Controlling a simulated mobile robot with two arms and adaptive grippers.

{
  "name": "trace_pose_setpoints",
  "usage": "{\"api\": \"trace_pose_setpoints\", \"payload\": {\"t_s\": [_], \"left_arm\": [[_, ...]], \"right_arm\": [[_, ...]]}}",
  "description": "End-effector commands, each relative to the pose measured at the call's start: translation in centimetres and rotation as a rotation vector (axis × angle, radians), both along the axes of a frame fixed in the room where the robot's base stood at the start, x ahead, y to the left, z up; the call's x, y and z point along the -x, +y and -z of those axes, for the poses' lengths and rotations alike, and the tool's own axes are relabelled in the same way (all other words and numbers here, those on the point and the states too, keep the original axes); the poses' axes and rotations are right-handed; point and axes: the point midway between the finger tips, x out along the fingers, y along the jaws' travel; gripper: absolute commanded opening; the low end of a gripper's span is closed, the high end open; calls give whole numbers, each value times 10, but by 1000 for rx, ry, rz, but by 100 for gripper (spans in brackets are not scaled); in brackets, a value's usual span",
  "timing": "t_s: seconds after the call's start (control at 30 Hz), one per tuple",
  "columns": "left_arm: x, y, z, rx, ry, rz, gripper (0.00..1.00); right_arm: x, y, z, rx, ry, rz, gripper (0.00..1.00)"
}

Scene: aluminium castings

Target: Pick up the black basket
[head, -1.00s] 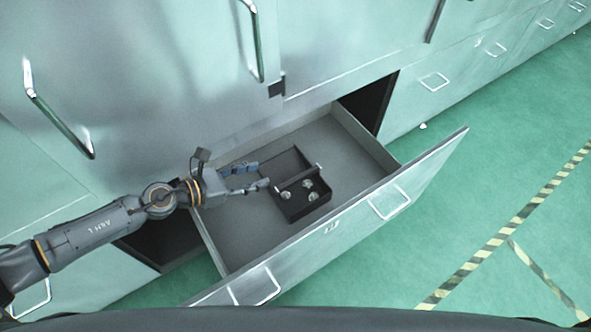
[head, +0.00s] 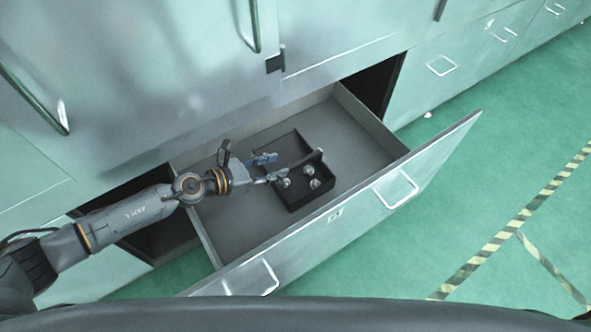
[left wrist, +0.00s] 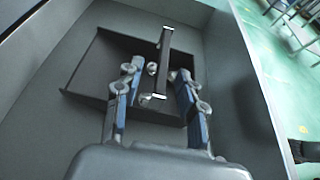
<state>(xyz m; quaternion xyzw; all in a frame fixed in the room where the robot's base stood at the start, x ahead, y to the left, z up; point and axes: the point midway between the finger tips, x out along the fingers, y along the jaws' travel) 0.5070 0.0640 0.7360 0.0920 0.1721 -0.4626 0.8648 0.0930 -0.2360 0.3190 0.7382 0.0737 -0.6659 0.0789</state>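The black basket (head: 304,197) sits inside the open drawer (head: 240,228), with several small shiny metal castings (head: 309,177) in it and a dark handle bar (head: 301,165) across its top. My left gripper (head: 270,168) is open at the basket's left side, its fingers reaching over the edge. In the left wrist view the basket (left wrist: 87,72) lies ahead, and the open fingers (left wrist: 157,88) stand on either side of the near end of the handle (left wrist: 164,55). Nothing is seen between the fingertips but the handle; contact cannot be told. My right gripper is not in view.
The drawer front (head: 345,208) with its two pulls stands toward me. The drawer floor (head: 352,150) right of the basket is bare. Cabinet fronts (head: 140,90) rise behind. Green floor (head: 500,190) with striped tape lies to the right.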

Motion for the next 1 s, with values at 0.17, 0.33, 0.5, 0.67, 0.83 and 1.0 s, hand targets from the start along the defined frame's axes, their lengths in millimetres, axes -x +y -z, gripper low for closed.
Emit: {"api": "trace_pose_setpoints", "payload": {"t_s": [0.17,0.33,0.5,0.67,0.83,1.0], "left_arm": [[-13,-20,10,1,0,0,40],[-17,-29,14,1,0,0,40],[-23,-51,27,2,1,1,40],[-33,-64,34,2,0,0,40],[-35,-66,35,1,1,0,40],[-35,-66,35,1,1,0,27]], "right_arm": [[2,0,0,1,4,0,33],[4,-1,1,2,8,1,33],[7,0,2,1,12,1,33],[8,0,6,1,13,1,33],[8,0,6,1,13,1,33],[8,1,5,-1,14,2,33]]}}
